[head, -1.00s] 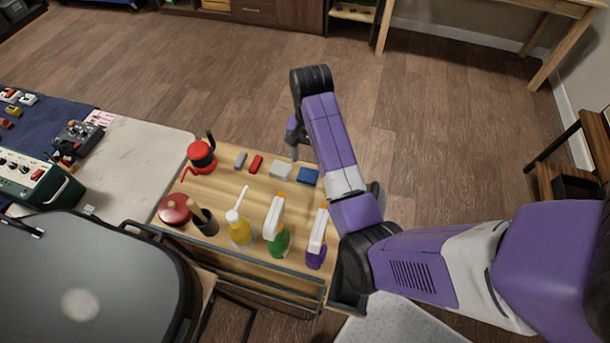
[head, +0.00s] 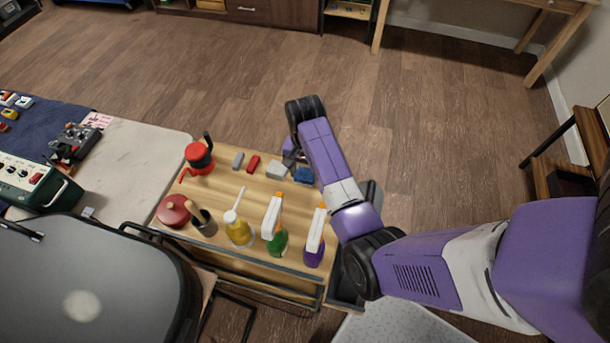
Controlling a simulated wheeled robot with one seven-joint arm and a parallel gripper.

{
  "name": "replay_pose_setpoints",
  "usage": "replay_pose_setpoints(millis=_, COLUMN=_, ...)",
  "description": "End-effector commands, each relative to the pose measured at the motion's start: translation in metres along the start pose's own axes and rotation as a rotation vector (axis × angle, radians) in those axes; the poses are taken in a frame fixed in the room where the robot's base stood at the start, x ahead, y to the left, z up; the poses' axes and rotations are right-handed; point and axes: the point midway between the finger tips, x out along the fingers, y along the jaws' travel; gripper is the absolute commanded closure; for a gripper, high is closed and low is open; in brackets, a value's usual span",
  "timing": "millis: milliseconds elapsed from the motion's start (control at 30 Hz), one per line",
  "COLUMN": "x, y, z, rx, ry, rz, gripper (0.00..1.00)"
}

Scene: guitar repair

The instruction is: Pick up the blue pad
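The blue pad (head: 304,176) lies on the wooden top of the cart (head: 225,183), near its far right corner. It is a small blue block, partly covered from above by my gripper and arm. My gripper (head: 292,160) points down just above the pad's far left side. Its fingers are small and dark here, so I cannot tell whether they are open or shut, or whether they touch the pad.
A light grey pad (head: 276,169) sits close left of the blue one, then a red block (head: 253,164) and a grey block (head: 237,160). Spray bottles (head: 272,222) and a yellow bottle (head: 238,230) stand along the near edge. A red pot (head: 199,157) stands at the far left.

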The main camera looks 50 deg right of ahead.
Motion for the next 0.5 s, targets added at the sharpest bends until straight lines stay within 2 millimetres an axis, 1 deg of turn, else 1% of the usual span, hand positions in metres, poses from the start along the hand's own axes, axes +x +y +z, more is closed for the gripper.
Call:
replay_pose_setpoints(millis=33, x=-0.0001, y=0.0001, z=0.0, rx=0.0, ry=0.0, rz=0.0, gripper=0.64)
replay_pose_setpoints(millis=167, x=-0.0002, y=0.0, z=0.0, rx=0.0, ry=0.0, rz=0.0, gripper=0.9)
replay_pose_setpoints(millis=367, x=-0.0006, y=0.0, z=-0.0001, rx=0.0, ry=0.0, rz=0.0, gripper=0.91)
replay_pose_setpoints(millis=500, x=-0.0046, y=-0.0004, z=-0.0005, rx=0.0, ry=0.0, rz=0.0, gripper=0.91)
